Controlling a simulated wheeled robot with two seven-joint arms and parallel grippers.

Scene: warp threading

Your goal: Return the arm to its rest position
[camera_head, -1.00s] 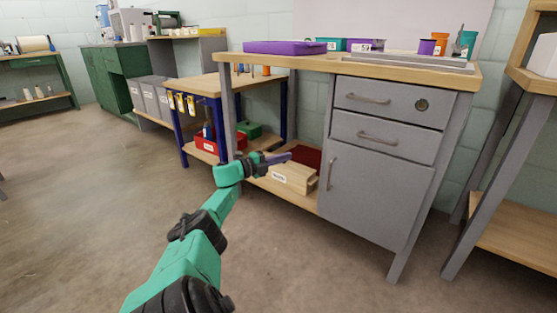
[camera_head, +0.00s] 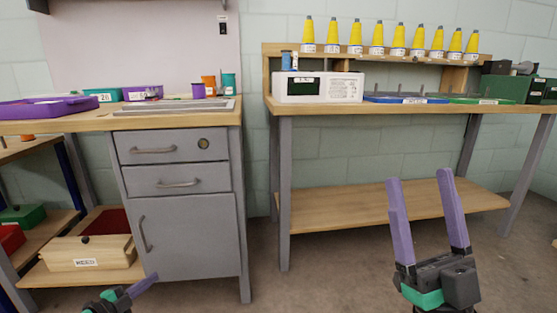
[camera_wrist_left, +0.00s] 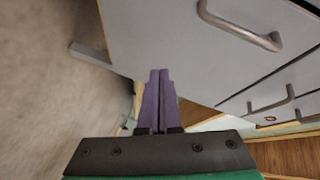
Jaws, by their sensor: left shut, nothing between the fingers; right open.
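My left gripper (camera_head: 140,288) is at the bottom left of the head view, in front of the grey cabinet, with only its end showing. In the left wrist view its purple fingers (camera_wrist_left: 158,100) lie side by side, shut with nothing between them. The grey cabinet's door and handles fill much of that view. My right gripper (camera_head: 428,222) is at the lower right of the head view, its two purple fingers pointing up and spread apart. It is empty and in front of the right-hand bench. Most of both arms is out of view.
The grey cabinet (camera_head: 190,235) stands under the left wooden bench, beside a wooden box (camera_head: 88,258) on a low shelf. The right bench has a lower shelf (camera_head: 350,217), a white box (camera_head: 318,87) and several yellow cones (camera_head: 378,38) on top. Open floor lies in front.

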